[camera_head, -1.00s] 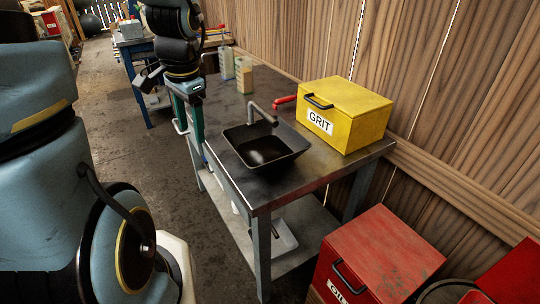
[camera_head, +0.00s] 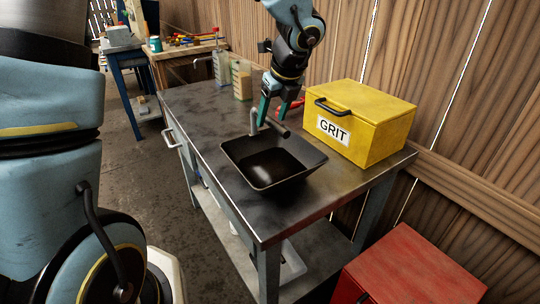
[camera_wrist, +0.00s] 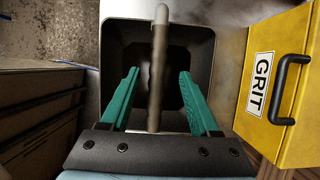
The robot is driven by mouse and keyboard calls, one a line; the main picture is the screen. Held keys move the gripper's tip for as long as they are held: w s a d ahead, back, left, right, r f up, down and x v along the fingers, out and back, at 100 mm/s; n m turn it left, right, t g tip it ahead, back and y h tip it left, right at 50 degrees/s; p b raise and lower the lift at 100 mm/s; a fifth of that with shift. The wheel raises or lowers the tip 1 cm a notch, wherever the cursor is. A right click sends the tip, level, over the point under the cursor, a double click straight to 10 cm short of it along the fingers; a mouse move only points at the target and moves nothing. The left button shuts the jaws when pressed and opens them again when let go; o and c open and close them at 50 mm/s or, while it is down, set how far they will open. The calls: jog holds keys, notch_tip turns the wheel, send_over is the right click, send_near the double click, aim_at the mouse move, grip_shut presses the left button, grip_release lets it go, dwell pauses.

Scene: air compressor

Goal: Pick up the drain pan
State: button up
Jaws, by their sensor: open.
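The black, square drain pan (camera_head: 295,168) sits on the metal workbench, with a grey bar handle (camera_head: 276,127) rising at its far side. In the wrist view the drain pan (camera_wrist: 203,45) lies beneath my gripper, and its handle (camera_wrist: 159,60) runs between the two teal fingers. My gripper (camera_wrist: 158,73) is open, with a gap on both sides of the handle. In the head view my gripper (camera_head: 270,108) points down at the handle from behind the pan. Whether the fingertips reach below the bar is hard to tell.
A yellow GRIT box (camera_head: 372,125) stands close to the pan's right. A red object (camera_head: 292,104) lies behind the pan, partly hidden by my gripper. The workbench (camera_head: 195,105) is clear to the left. A red box (camera_head: 410,268) stands below.

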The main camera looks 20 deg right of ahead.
jog(key=shift+x, duration=2.6)
jog(key=shift+s+a+f, duration=0.1)
jog(key=shift+a+f, duration=0.05)
jog(key=shift+f, duration=0.15)
jog(key=shift+c, duration=0.2)
grip_shut()
